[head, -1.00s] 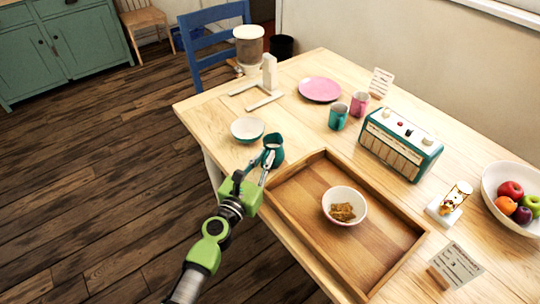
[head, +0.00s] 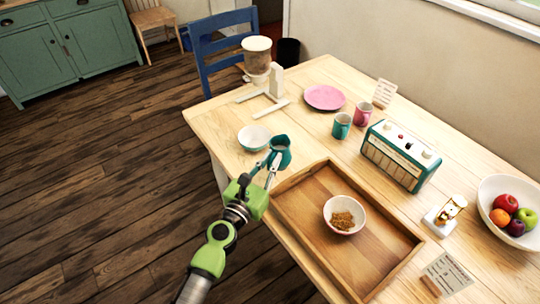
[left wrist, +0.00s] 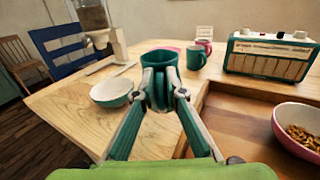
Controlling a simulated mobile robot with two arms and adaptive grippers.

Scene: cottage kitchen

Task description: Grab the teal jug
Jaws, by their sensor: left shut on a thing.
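The teal jug (head: 281,146) is near the table's front left edge, beside the wooden tray's far left corner. My left gripper (head: 271,166) is shut on the jug, at the side facing me. In the left wrist view the jug (left wrist: 160,62) stands upright straight ahead, with the fingertips (left wrist: 161,90) closed on its near side. The fingers hide part of the jug. I cannot tell for sure whether its base is clear of the table. My right gripper is not in view.
The wooden tray (head: 292,207) holds a bowl of brown food (head: 344,215). A teal-and-white bowl (head: 254,138) stands left of the jug. Teal (head: 342,126) and pink (head: 362,113) mugs, a pink plate (head: 324,97) and a radio (head: 401,155) stand farther back.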

